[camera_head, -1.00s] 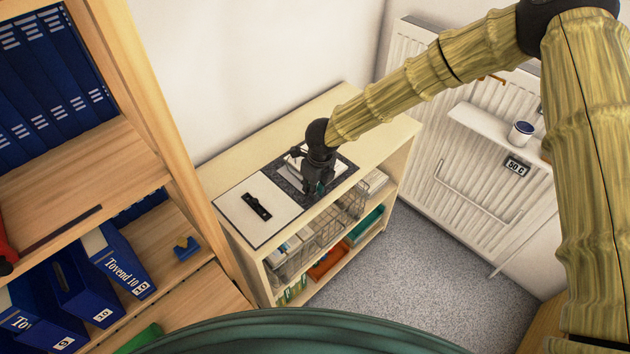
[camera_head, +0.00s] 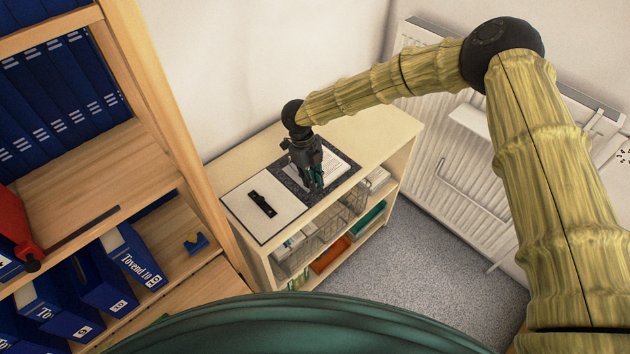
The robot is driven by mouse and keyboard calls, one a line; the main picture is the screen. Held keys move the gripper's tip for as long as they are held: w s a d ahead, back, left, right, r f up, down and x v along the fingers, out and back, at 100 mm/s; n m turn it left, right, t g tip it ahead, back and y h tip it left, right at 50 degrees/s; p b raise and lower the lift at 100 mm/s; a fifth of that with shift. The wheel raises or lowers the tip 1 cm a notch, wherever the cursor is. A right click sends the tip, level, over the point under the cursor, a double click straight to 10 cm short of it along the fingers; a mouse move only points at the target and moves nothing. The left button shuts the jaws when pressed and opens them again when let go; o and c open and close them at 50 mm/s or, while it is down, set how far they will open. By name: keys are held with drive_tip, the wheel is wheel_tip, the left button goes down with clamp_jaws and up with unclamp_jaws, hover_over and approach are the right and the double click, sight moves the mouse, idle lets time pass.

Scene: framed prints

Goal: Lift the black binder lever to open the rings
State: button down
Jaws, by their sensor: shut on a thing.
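The binder (camera_head: 246,228) lies open on top of a low wooden shelf unit. Its white left side carries a flat black piece (camera_head: 262,203), and white paper (camera_head: 336,168) lies on its dark speckled right side. My gripper (camera_head: 315,186) points down over the dark middle-right part, near the binder's front edge. Its fingers are shut, apparently on the black binder lever. The lever and rings are small and mostly hidden behind the fingers, so the lever's angle and the rings' state cannot be made out.
A tall wooden bookcase (camera_head: 160,110) with blue binders (camera_head: 90,280) stands close on the left. A radiator (camera_head: 470,170) with a small white ledge is at the right. The low unit's top (camera_head: 385,130) is clear right of the binder. Wire baskets (camera_head: 320,235) sit below.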

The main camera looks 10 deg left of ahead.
drive_tip(key=shift+w+a+r+g+h, duration=0.1)
drive_tip(key=shift+w+a+g+h, duration=0.15)
drive_tip(key=shift+h, duration=0.25)
drive_tip(key=shift+a, duration=0.1)
drive_tip(key=c, duration=1.4)
unclamp_jaws()
drive_tip(key=shift+r, duration=0.1)
drive_tip(key=v, duration=1.1)
drive_tip(key=shift+w+a+r, duration=0.2)
drive_tip(key=shift+r, duration=0.15)
